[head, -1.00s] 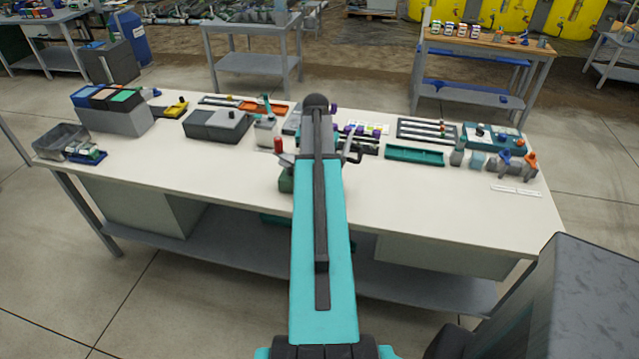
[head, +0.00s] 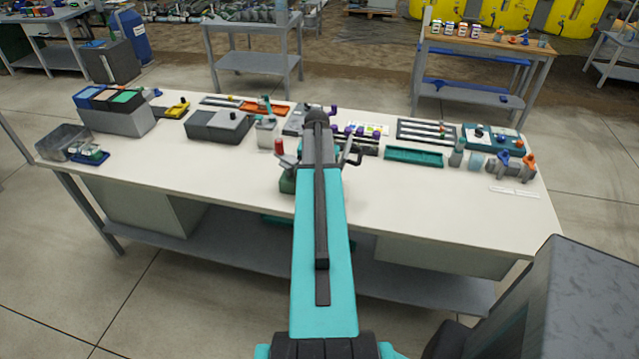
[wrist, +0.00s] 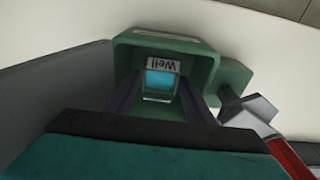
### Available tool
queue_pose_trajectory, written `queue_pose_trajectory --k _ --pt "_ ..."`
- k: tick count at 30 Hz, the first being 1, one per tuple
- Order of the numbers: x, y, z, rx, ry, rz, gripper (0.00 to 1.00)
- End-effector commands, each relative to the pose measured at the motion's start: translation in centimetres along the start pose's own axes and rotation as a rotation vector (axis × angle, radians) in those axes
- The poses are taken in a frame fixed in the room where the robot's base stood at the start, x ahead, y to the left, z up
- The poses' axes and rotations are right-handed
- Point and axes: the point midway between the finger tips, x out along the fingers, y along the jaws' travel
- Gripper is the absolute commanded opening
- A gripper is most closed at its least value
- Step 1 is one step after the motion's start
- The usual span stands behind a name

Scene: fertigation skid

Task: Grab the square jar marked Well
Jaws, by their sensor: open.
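The square jar (wrist: 160,82) marked Well shows in the wrist view, with blue-green contents and a white label that reads upside down. It sits in the recess of a green holder (wrist: 232,78), whose walls rise around it. My gripper (wrist: 159,90) is open, with one dark finger on each side of the jar. I cannot tell whether the fingers touch it. In the head view part of the green holder (head: 287,184) shows left of my arm, which hides the jar and my gripper.
A red-handled clamp (head: 279,148) stands right by the holder. A grey box (head: 218,125) and a teal tray (head: 413,156) lie farther back on the white bench (head: 420,205). The front of the bench is mostly clear.

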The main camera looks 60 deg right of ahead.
Motion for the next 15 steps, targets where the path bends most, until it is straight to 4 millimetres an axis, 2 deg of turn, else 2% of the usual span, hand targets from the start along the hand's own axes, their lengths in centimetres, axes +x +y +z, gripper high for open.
queue_pose_trajectory --k 6,15 --pt "0.93 0.01 0.01 0.0 0.0 0.0 0.48" --pt "0.96 0.0 0.02 0.0 0.0 0.0 0.48"
